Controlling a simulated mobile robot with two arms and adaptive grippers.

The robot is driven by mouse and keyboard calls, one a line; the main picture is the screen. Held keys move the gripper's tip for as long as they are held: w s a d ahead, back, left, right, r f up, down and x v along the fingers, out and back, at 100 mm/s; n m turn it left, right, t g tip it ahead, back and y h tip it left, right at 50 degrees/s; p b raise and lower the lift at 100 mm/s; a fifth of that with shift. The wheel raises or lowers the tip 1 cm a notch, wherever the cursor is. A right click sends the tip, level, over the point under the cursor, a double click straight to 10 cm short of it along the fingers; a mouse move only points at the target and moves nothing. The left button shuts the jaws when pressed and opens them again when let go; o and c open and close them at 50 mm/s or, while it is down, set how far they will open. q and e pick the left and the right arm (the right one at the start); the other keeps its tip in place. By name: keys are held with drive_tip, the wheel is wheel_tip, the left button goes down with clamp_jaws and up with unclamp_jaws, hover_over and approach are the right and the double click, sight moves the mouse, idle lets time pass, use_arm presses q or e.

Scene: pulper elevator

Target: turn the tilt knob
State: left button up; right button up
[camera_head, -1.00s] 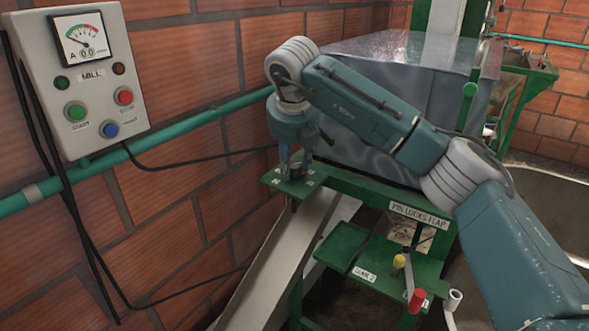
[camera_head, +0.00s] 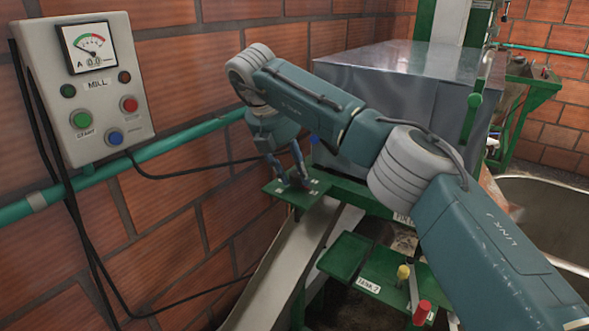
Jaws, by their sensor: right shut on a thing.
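My right gripper (camera_head: 293,182) reaches down to a small green plate (camera_head: 322,196) with small white labels, at the upper end of a pale chute. Its fingers are shut on the tilt knob at the plate, and they hide most of the knob. The gripper leans, with its wrist up and to the left of the fingertips. My left gripper is not in view.
A grey MILL control box (camera_head: 88,85) hangs on the brick wall at left, above a green pipe (camera_head: 160,148). A large metal housing (camera_head: 395,75) stands behind my arm. A yellow knob (camera_head: 403,272) and red handle (camera_head: 422,312) stand in front.

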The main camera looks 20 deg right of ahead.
drive_tip(key=shift+w+d+r+m, duration=0.2)
drive_tip(key=shift+r+m, duration=0.15)
drive_tip(key=shift+m, duration=0.05)
drive_tip(key=o, duration=0.9)
drive_tip(key=shift+o, duration=1.1)
drive_tip(key=shift+s+d+f, duration=0.1)
drive_tip(key=shift+s, duration=0.05)
drive_tip(key=shift+a, duration=0.2)
drive_tip(key=v, duration=1.2)
drive_tip(key=shift+d, duration=0.1)
